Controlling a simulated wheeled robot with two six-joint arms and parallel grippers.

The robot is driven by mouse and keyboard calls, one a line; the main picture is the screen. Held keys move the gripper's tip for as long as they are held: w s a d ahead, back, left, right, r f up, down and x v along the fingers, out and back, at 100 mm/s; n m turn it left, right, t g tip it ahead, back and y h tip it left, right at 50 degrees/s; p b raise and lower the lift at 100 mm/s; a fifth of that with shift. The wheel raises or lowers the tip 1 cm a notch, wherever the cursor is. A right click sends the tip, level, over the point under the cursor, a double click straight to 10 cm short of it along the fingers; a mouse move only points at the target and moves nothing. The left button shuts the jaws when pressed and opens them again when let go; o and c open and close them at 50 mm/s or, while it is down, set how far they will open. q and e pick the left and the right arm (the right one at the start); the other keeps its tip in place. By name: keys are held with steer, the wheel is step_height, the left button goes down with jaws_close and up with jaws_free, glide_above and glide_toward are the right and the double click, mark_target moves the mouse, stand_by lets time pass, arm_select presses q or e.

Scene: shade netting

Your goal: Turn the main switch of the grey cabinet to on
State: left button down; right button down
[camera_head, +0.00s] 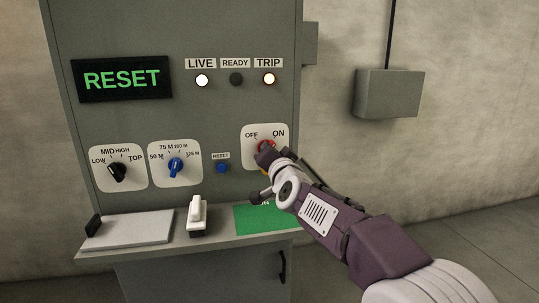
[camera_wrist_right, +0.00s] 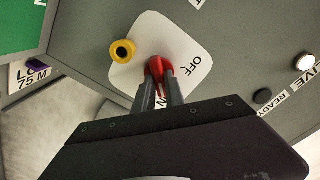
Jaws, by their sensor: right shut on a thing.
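The grey cabinet (camera_head: 200,25) stands in front of me. Its red main switch (camera_head: 267,145) sits on a white plate (camera_head: 249,150) marked OFF and ON, at the right of the panel. My right gripper (camera_head: 262,156) reaches it from the lower right and covers part of it. In the right wrist view my gripper (camera_wrist_right: 158,86) is shut on the red switch (camera_wrist_right: 155,67). A narrow red part shows between the fingers, towards the partly hidden ON label; the exact setting is hard to tell. My left gripper is not in view.
The display (camera_head: 122,79) reads RESET. The LIVE lamp (camera_head: 202,80) and TRIP lamp (camera_head: 269,79) are lit; the READY lamp (camera_head: 236,79) is dark. A black knob (camera_head: 118,172), blue knob (camera_head: 176,167) and blue reset button (camera_head: 222,168) are left. A yellow round part (camera_wrist_right: 122,51) is beside the switch.

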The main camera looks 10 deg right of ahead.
steer(key=shift+f+m, duration=0.1)
steer(key=shift+m, duration=0.4)
steer(key=c, duration=1.4)
jaws_free()
steer(key=shift+s, duration=0.15)
steer(key=s, duration=0.8)
steer(key=shift+s+d, duration=0.4)
